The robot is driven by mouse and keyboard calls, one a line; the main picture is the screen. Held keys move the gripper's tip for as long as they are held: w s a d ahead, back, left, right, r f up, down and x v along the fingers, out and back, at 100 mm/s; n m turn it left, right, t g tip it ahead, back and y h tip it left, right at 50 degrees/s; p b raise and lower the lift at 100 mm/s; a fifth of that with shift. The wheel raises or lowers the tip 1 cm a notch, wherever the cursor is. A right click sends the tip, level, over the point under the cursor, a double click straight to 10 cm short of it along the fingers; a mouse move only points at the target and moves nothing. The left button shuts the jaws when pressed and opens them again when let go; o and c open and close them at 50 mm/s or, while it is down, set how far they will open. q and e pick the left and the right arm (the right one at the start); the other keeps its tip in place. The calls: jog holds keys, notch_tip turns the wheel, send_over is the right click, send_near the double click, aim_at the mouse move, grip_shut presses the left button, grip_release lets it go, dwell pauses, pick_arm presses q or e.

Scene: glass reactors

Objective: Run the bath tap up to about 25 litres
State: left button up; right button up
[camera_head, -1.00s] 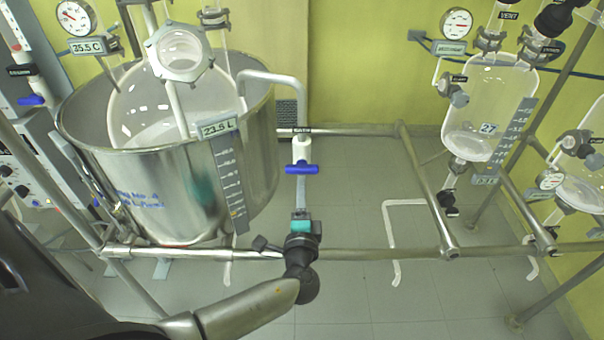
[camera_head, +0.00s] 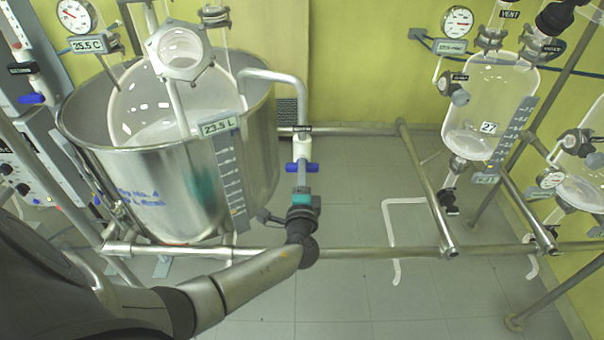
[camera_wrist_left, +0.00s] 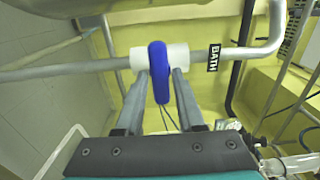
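The bath tap (camera_head: 302,150) is a white valve body on the bent metal pipe over the steel bath. Its blue handle (camera_head: 302,168) lies crosswise to the pipe. In the left wrist view the blue handle (camera_wrist_left: 159,72) is between the two fingers of my left gripper (camera_wrist_left: 160,76), beside the "BATH" label (camera_wrist_left: 213,58). The fingers look open around it; contact is not clear. In the head view my left gripper (camera_head: 301,180) comes up from below to the handle. The bath (camera_head: 165,190) has a plate reading 23.5 L (camera_head: 219,126). My right gripper is not in view.
A metal rail (camera_head: 375,254) runs across in front of the bath, close to my left arm. A glass vessel (camera_head: 485,105) hangs at the right. A temperature plate (camera_head: 88,45) reads about 25.5 C.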

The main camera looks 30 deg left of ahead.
pick_arm(q)
grip_shut()
jog(key=n+b, duration=0.6)
jog(key=b, duration=0.2)
dwell(0.6)
jog(key=shift+n, duration=0.3)
jog(key=shift+o, duration=1.9)
grip_release()
